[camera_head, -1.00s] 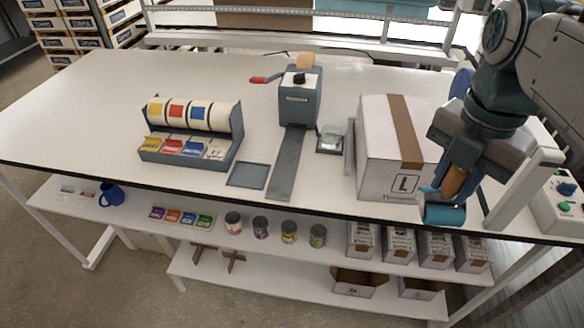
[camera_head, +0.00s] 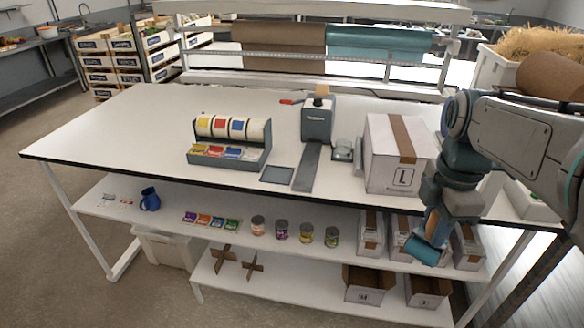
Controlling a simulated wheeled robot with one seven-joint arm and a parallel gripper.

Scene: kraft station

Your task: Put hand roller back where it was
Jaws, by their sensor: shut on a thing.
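The hand roller (camera_head: 424,250) has a blue cylinder. It hangs below my gripper (camera_head: 437,222) at the right, and its handle is mostly hidden by the fingers. My gripper is shut on it. The roller is seen in front of the table's front edge and the lower shelf, overlapping the small boxes there. Whether it touches anything cannot be told. The white table (camera_head: 130,118) is behind and to the left. On it, a flat dark square plate (camera_head: 277,174) lies bare near the front edge.
A taped carton (camera_head: 385,179) stands on the table just left of my arm. A tape dispenser (camera_head: 317,125) and a rack of coloured label rolls (camera_head: 232,155) stand further left. Cans, a blue mug (camera_head: 150,200) and small boxes sit on the shelf below. The table's left part is clear.

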